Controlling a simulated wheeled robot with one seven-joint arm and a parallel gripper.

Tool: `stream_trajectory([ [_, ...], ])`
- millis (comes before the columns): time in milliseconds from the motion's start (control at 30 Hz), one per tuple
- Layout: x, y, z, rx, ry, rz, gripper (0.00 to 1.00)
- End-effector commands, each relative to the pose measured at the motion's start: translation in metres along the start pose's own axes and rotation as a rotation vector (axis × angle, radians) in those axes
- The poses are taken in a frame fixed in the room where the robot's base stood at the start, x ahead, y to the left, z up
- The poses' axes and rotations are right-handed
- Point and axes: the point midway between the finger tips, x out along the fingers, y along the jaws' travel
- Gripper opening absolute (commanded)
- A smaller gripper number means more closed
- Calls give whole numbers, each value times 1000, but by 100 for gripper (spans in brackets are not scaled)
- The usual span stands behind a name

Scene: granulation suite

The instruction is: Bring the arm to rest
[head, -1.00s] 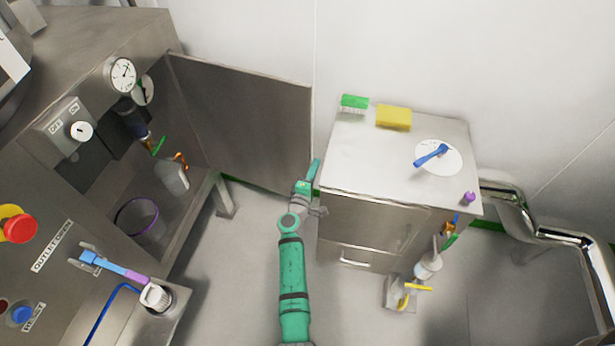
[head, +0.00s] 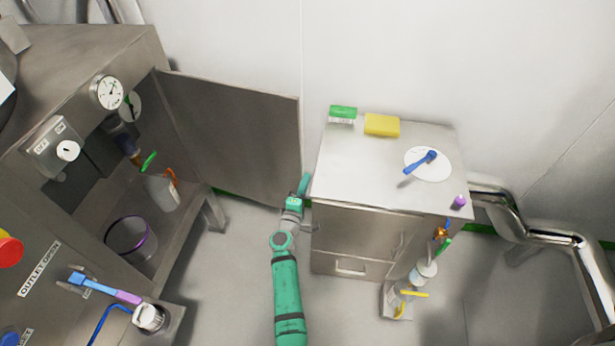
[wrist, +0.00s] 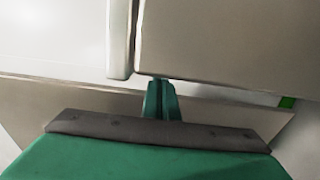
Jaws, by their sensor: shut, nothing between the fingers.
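My gripper (head: 304,184) is at the end of my green arm, in the gap between the open cabinet door and the left side of the steel cabinet. In the wrist view its green fingers (wrist: 161,100) are closed together with nothing between them. Steel panels lie just beyond the fingertips in that view. I cannot tell whether the fingertips touch any of them. The arm reaches forward from the bottom middle of the head view, with the wrist bent.
The open door (head: 235,135) stands left of my gripper. The steel cabinet (head: 350,180) on the right carries a green brush (head: 342,114), a yellow sponge (head: 382,125) and a blue tool (head: 421,162) on a white disc. A machine with gauges (head: 108,92) stands left. Floor around my arm is clear.

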Motion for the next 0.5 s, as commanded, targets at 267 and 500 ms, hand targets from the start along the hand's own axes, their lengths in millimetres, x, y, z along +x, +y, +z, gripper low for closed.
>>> stream_trajectory([
  [267, -51, -1, 0, 0, 2, -1, 0],
  [500, -75, 0, 0, 0, 1, 0, 0],
])
